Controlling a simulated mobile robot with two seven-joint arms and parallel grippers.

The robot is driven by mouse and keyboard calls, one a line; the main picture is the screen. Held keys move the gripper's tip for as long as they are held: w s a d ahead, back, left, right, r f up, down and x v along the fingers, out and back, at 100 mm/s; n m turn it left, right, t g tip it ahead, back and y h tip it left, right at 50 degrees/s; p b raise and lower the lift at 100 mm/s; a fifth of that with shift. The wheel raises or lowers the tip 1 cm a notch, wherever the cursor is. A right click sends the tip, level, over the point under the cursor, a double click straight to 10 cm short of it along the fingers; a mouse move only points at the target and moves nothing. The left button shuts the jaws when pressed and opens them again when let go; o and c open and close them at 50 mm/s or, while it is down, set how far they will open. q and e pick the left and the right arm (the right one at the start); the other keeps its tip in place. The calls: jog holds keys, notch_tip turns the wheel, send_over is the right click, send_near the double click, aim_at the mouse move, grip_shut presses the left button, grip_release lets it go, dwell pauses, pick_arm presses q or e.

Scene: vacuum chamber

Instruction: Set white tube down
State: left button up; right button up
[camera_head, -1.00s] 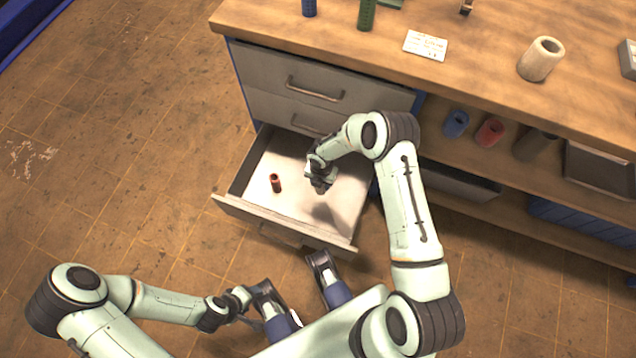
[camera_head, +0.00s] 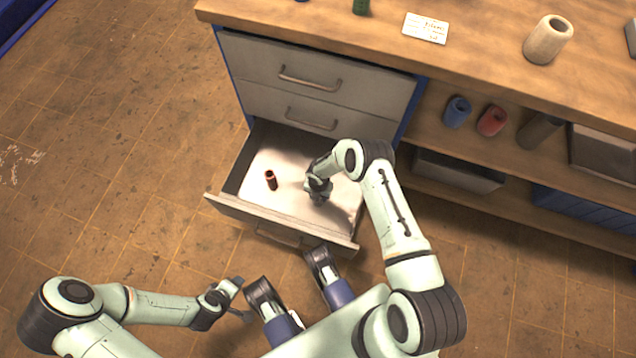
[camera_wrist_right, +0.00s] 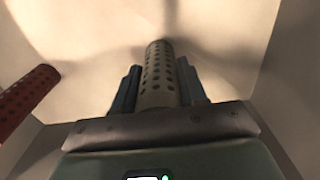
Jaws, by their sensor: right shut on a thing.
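My right gripper (camera_head: 318,196) is inside the open drawer (camera_head: 290,230), over the right part of its pale floor. In the right wrist view, the gripper (camera_wrist_right: 158,82) is shut on the white tube (camera_wrist_right: 158,72), which looks pale grey in shade and has rows of holes. The tube lies between the two fingers, its end pointing away from the wrist towards the drawer floor. I cannot tell whether it touches the floor. In the head view the gripper mostly hides it. My left gripper (camera_head: 243,300) is open and empty, outside and in front of the drawer.
Drawer walls surround both. A thick whitish cylinder (camera_head: 548,40) and a label card (camera_head: 425,28) are on the bench top. Blue (camera_head: 457,111) and red (camera_head: 492,120) cylinders are on the shelf.

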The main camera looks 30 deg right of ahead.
jog(key=shift+f, duration=0.1)
jog(key=o, duration=1)
pick_arm(q)
jog(key=shift+w+a+f, duration=0.15)
jog(key=shift+w, duration=0.05)
pick_arm(e)
jog(key=shift+o, duration=0.2)
jog(key=shift+r, duration=0.4)
pick_arm(q)
jog(key=s+d+r+g+p, duration=0.1)
jog(key=s+d+r+p, duration=0.1)
jog(key=s+r+p, duration=0.1)
jog(key=shift+s+d+r+h, duration=0.35)
jog(key=shift+s+r+h, duration=0.1)
jog(key=shift+s, duration=0.65)
pick_arm(e)
notch_tip(320, 180, up, 12)
jog(key=shift+f, duration=0.15)
